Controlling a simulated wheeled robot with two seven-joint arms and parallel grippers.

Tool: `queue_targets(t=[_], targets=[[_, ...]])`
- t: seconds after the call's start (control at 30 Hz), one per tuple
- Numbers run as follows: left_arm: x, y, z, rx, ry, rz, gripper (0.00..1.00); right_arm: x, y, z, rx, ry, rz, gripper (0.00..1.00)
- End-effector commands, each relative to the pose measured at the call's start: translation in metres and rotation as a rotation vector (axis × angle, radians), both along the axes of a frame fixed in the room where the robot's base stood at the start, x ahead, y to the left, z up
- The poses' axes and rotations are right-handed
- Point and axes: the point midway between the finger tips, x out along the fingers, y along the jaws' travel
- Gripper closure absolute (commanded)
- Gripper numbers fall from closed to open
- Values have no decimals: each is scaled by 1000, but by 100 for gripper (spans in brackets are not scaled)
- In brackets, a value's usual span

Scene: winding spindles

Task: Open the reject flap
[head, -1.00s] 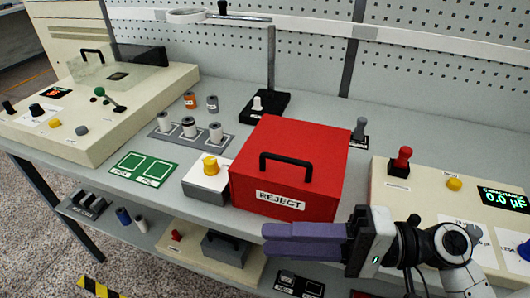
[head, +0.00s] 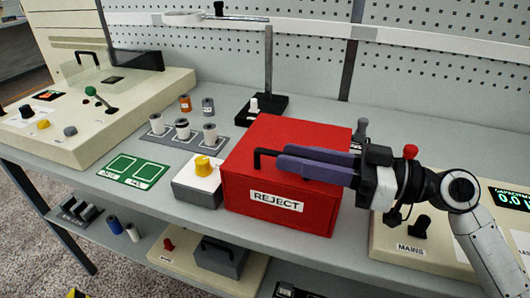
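The red reject box (head: 275,222) stands on the bench, with a white REJECT label (head: 278,201) on its front. Its top flap (head: 285,130) lies flat and looks closed. A black bar handle (head: 258,158) stands up from the top. My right gripper (head: 281,158) reaches in from the right, its two purple fingers low over the flap at the handle. The fingers hide most of the handle; I cannot tell whether they clasp it. My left gripper is out of view.
A grey box with a yellow button (head: 202,166) stands close left of the reject box. A spindle rack (head: 184,138) and a green mat (head: 132,169) lie further left. A panel with a red-topped control (head: 411,152) is at the right, near my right arm.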

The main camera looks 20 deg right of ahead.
Motion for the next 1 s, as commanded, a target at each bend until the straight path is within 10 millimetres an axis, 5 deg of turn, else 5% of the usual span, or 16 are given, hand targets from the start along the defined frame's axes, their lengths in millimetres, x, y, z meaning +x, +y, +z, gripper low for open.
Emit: queue_targets(t=[0.4,0.77,1.0], targets=[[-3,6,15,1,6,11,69,33,50,4,6,1,0,72],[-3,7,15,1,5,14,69,38,56,1,2,2,0,72],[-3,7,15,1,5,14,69,37,56,1,3,3,0,100]])
